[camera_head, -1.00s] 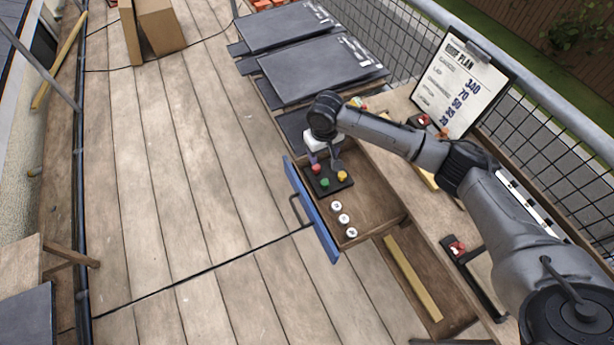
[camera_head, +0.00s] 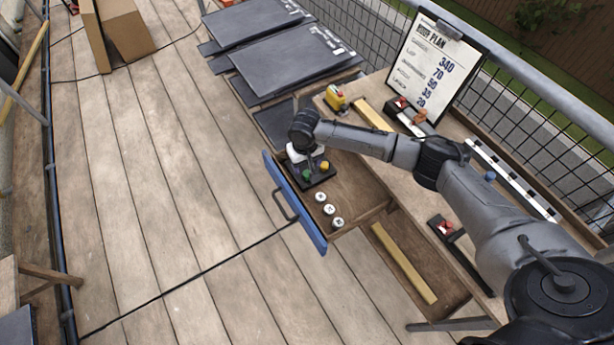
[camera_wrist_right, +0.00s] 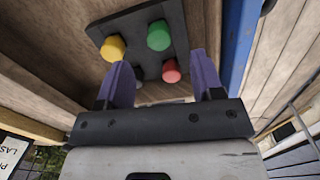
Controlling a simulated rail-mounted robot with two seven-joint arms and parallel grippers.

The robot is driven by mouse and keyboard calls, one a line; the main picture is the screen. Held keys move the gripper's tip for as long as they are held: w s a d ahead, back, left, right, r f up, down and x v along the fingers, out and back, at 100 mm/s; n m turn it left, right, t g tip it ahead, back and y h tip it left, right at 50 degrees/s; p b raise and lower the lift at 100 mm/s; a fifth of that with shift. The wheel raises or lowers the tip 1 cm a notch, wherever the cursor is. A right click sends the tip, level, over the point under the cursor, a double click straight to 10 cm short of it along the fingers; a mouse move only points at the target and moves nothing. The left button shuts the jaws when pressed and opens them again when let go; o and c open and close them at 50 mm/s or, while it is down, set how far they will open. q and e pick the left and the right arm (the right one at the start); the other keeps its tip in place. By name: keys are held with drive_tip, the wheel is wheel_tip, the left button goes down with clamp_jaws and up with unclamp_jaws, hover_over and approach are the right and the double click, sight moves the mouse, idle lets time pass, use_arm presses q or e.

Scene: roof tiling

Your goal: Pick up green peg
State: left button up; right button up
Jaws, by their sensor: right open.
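The green peg (camera_head: 307,174) stands in a black peg board (camera_head: 321,180) inside the open drawer. The yellow peg (camera_head: 324,165) stands beside it. In the right wrist view the green peg (camera_wrist_right: 159,36) is beyond the fingertips, with the yellow peg (camera_wrist_right: 113,47) to its left and a red peg (camera_wrist_right: 171,71) nearer the gripper. My right gripper (camera_head: 303,163) is open and empty above the board; its purple fingers (camera_wrist_right: 161,62) are apart. In the head view the gripper hides the red peg. My left gripper is not in view.
The drawer has a blue front (camera_head: 312,229) and holds three white round pieces (camera_head: 329,209). A second compartment with a wooden strip (camera_head: 403,262) lies beside it. The bench above carries a yellow tool (camera_head: 336,98) and a roof plan clipboard (camera_head: 433,68). Dark tiles (camera_head: 290,65) are stacked behind.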

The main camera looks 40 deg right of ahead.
sight(307, 173)
wheel_tip(307, 173, down, 4)
drive_tip(key=shift+d+f+b, duration=0.1)
drive_tip(key=shift+b, duration=0.85)
drive_tip(key=shift+s+f, duration=0.1)
drive_tip(key=shift+f, duration=0.35)
drive_tip(key=shift+c, duration=0.7)
drive_tip(key=c, duration=0.6)
drive_tip(key=shift+c, duration=1.2)
drive_tip(key=shift+r, duration=0.1)
